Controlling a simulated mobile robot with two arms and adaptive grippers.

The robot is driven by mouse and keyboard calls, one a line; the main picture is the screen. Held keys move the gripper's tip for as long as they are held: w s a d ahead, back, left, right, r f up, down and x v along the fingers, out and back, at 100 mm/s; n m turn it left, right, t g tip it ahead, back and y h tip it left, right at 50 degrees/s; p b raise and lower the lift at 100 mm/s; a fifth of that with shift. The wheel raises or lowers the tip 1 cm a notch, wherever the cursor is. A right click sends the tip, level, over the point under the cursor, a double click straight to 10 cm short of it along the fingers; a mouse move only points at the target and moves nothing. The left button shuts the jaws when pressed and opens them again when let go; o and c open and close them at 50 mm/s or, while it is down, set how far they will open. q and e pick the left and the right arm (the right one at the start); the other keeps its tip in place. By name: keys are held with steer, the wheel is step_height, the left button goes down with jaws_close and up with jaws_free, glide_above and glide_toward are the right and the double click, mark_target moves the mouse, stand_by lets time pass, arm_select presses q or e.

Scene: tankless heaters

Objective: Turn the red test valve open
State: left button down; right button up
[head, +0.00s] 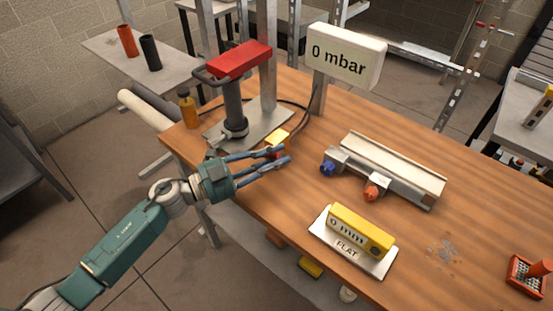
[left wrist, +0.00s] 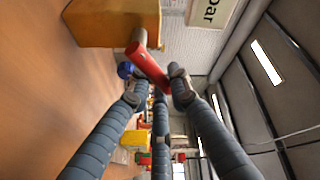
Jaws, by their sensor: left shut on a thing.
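The red test valve handle (left wrist: 150,68) sticks out from a yellow block (left wrist: 115,24) in the left wrist view. Its outer end lies between the fingers of my left gripper (left wrist: 158,90), which is shut on it. In the head view my left gripper (head: 284,156) is at the table's left edge, in front of the yellow block (head: 277,139). There the fingers hide most of the red handle. The white display (head: 343,55) above reads "0 mbar". My right gripper is in neither view.
A pump with a red top (head: 239,60) stands behind my gripper, with an amber bottle (head: 188,110) beside it. A metal rail unit (head: 395,170) with blue and orange knobs lies to the right. A yellow gauge (head: 361,231) reading "0 mm" stands nearer. Bare wood lies between them.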

arm_select(q)
steer(key=shift+r+n, duration=0.1)
steer(key=shift+n, duration=0.2)
steer(key=c, duration=1.6)
jaws_free()
steer(key=shift+o, duration=0.2)
steer(key=shift+a, duration=0.1)
steer(key=v, duration=1.1)
steer(key=shift+s+a, duration=0.25)
steer(key=shift+a, duration=0.15)
steer(key=shift+c, duration=0.5)
